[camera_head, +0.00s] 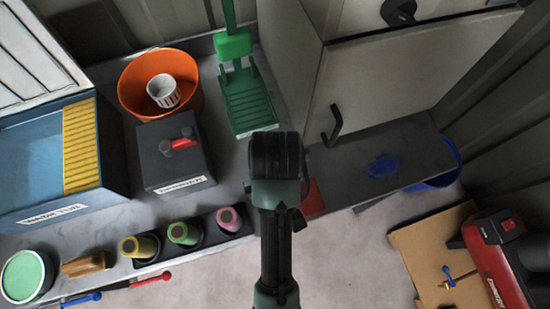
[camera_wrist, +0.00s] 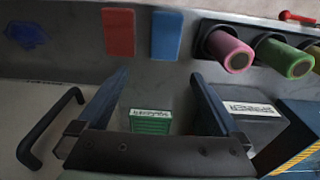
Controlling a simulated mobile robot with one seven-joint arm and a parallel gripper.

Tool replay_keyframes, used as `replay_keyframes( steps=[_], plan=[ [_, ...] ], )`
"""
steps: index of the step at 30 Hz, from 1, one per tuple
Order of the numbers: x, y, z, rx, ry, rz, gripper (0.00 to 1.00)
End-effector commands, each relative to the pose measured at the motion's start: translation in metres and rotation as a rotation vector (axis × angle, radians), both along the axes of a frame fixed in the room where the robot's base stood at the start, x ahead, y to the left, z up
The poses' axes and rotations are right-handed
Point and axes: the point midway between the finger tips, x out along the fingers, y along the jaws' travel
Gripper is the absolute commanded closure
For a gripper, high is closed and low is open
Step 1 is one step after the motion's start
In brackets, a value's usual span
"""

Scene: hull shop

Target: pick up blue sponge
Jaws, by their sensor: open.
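The blue sponge (camera_wrist: 166,36) lies flat on the grey bench top in the wrist view, beyond my fingertips and slightly right of the middle between them. A red sponge (camera_wrist: 118,32) lies just left of it, with a narrow gap. My gripper (camera_wrist: 160,74) is open and empty, its two fingers apart and pointing toward the sponges. In the head view my arm hides the blue sponge, and only part of the red sponge (camera_head: 314,197) shows at the arm's right. The fingertips are hidden there too.
Yarn-like spools, one pink (camera_head: 229,219), stand in a black rack left of my arm. A black box (camera_head: 176,154), green stand (camera_head: 249,100) and orange bowl (camera_head: 187,69) are behind. A cabinet handle (camera_head: 333,126) juts out at right. A blue patch (camera_head: 383,166) marks the bench.

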Motion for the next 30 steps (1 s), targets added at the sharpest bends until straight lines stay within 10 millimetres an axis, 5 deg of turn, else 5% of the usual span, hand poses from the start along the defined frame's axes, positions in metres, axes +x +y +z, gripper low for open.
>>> replay_keyframes(
  steps=[5, 16, 30],
  plan=[
    [-0.019, -0.001, 0.006, -0.003, 0.076, 0.009, 0.0],
    [-0.021, -0.001, -0.055, -0.003, 0.084, 0.01, 0.0],
    [-0.021, 0.0, -0.098, -0.003, 0.083, 0.01, 0.0]
  ],
)
